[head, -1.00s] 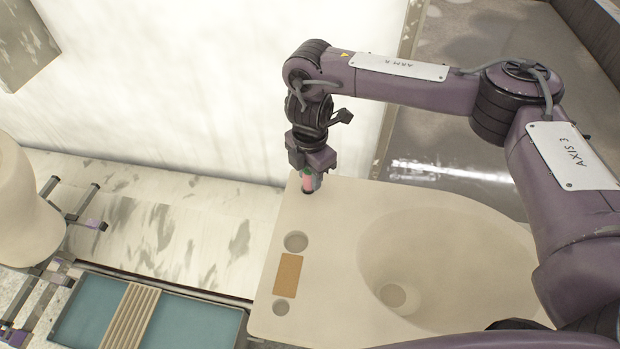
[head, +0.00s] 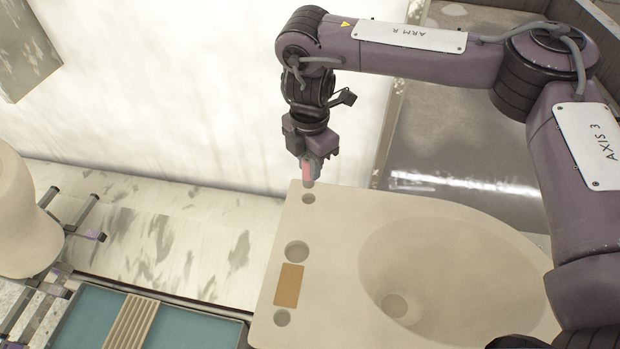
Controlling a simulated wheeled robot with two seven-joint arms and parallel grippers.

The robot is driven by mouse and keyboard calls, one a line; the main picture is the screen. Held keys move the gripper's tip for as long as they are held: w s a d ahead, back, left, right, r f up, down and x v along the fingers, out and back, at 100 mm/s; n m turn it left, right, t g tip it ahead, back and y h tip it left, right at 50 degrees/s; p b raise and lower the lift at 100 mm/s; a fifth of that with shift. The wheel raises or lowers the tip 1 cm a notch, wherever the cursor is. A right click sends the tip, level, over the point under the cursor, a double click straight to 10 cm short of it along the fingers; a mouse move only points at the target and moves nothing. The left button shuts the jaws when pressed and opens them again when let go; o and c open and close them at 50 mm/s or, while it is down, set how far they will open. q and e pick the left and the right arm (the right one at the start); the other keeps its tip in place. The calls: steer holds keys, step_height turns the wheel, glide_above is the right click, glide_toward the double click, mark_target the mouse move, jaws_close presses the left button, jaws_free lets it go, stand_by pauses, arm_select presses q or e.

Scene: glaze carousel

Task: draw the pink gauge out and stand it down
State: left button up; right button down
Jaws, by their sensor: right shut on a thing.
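The pink gauge (head: 307,170) is in the jaws of my right gripper (head: 310,167) in the head view. It hangs upright just above the small far hole (head: 309,199) in the beige basin slab (head: 335,212). Its lower end looks clear of the hole. The fingers hide part of its upper end. My left gripper does not show.
The slab also has a larger hole (head: 297,251), a brown cork-like pad (head: 288,285), a small near hole (head: 282,317) and a wide bowl (head: 440,262). A teal tray (head: 190,325) with a ribbed divider (head: 131,322) lies at lower left.

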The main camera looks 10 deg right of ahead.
step_height(320, 180, up, 17)
steer(key=p, duration=0.4)
stand_by(0.9)
steer(key=shift+f, duration=0.2)
